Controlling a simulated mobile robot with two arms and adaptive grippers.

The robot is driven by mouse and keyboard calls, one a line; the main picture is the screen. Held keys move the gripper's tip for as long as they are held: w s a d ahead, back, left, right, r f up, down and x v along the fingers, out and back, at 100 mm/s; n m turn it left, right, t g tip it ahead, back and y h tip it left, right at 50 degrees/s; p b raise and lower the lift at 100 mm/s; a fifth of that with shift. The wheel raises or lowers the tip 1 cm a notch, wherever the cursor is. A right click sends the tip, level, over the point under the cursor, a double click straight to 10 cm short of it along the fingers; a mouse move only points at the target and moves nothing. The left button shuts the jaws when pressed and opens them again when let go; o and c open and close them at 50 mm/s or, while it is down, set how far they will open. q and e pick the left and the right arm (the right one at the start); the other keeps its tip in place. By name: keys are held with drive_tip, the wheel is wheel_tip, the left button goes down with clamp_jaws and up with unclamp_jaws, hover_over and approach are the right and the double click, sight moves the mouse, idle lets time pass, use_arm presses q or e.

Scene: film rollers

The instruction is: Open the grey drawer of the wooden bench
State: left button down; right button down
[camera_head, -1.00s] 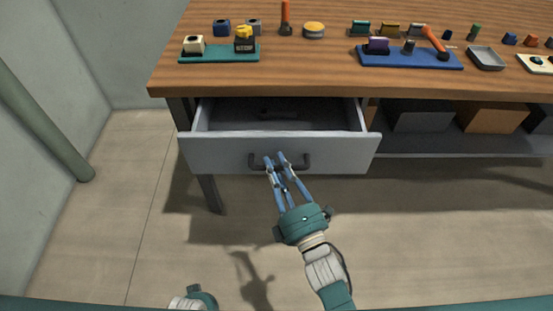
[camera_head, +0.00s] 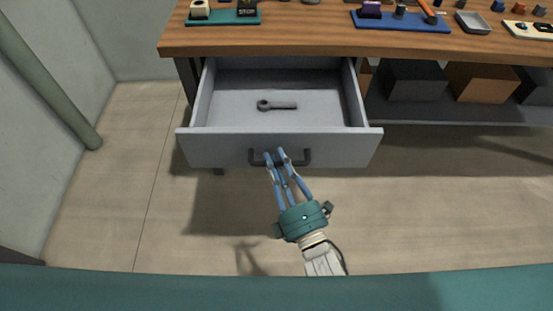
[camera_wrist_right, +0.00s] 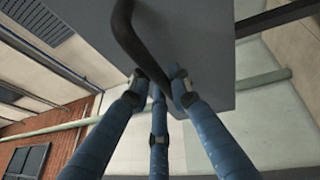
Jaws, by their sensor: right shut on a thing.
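The grey drawer (camera_head: 222,150) of the wooden bench (camera_head: 300,42) stands well out, and its inside shows. A dark grey ring-ended tool (camera_head: 280,106) lies on the drawer floor. My right gripper (camera_head: 276,157) is shut on the drawer's dark bar handle (camera_head: 305,158), near the handle's middle. In the right wrist view the blue fingers (camera_wrist_right: 160,85) reach up to the dark handle (camera_wrist_right: 128,30) on the grey drawer front (camera_wrist_right: 200,20). My left gripper is not in view.
A blue tray (camera_head: 400,22) and a teal tray (camera_head: 225,18) hold small items on the bench top. Boxes (camera_head: 412,80) stand on the lower shelf at right. A green pipe (camera_head: 45,85) runs along the left wall. The floor (camera_head: 430,210) before the bench is clear.

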drive_tip(key=shift+d+f, duration=0.1)
drive_tip(key=c, duration=1.6)
unclamp_jaws()
drive_tip(key=shift+s, duration=0.1)
drive_tip(key=v, duration=1.2)
